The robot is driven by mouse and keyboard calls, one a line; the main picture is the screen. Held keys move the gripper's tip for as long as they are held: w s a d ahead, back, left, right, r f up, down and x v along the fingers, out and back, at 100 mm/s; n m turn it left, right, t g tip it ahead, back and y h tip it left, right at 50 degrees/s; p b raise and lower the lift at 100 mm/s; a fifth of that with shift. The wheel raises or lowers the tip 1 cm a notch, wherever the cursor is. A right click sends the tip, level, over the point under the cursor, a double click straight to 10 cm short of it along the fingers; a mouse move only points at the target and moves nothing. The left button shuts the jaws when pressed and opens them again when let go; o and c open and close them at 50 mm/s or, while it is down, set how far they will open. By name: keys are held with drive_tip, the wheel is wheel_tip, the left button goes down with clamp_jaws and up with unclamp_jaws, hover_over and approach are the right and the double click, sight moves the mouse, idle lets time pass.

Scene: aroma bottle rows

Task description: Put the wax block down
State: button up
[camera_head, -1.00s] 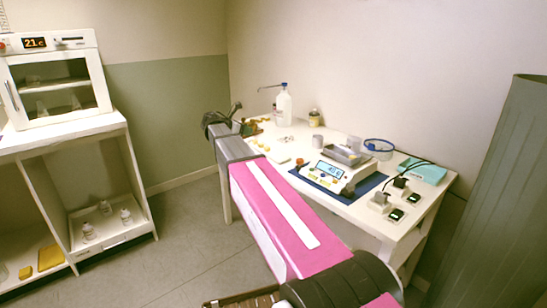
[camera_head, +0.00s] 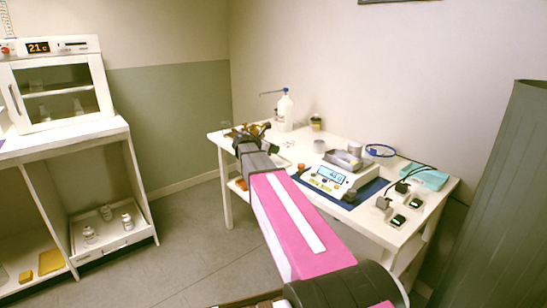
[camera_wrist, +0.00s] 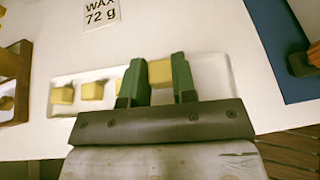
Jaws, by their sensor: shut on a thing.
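In the wrist view my gripper (camera_wrist: 160,78) has two green fingers shut on a yellow wax block (camera_wrist: 161,72). The block is over a shallow white tray (camera_wrist: 212,72). I cannot tell whether the block touches the tray. Other wax blocks (camera_wrist: 92,90) sit in a row in the tray, to the left of my fingers; one is partly hidden behind the left finger. A card (camera_wrist: 100,14) reading "WAX 72 g" lies beyond the tray. In the head view my gripper (camera_head: 250,133) is at the left end of the white table, and the held block cannot be made out there.
A scale (camera_head: 340,179) with a lit display stands on a blue mat (camera_head: 369,190) on the table. The mat's edge (camera_wrist: 278,50) shows at the upper right in the wrist view. Brown wooden things (camera_wrist: 12,85) are at the left. A pump bottle (camera_head: 285,110) stands at the back.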

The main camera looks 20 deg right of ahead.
drive_tip(key=shift+d+f, duration=0.15)
drive_tip(key=shift+f, duration=1.7)
drive_tip(key=shift+f, duration=0.3)
drive_tip(key=shift+f, duration=0.1)
drive_tip(key=o, duration=0.9)
drive_tip(key=shift+s+f, duration=0.1)
drive_tip(key=shift+f, duration=0.05)
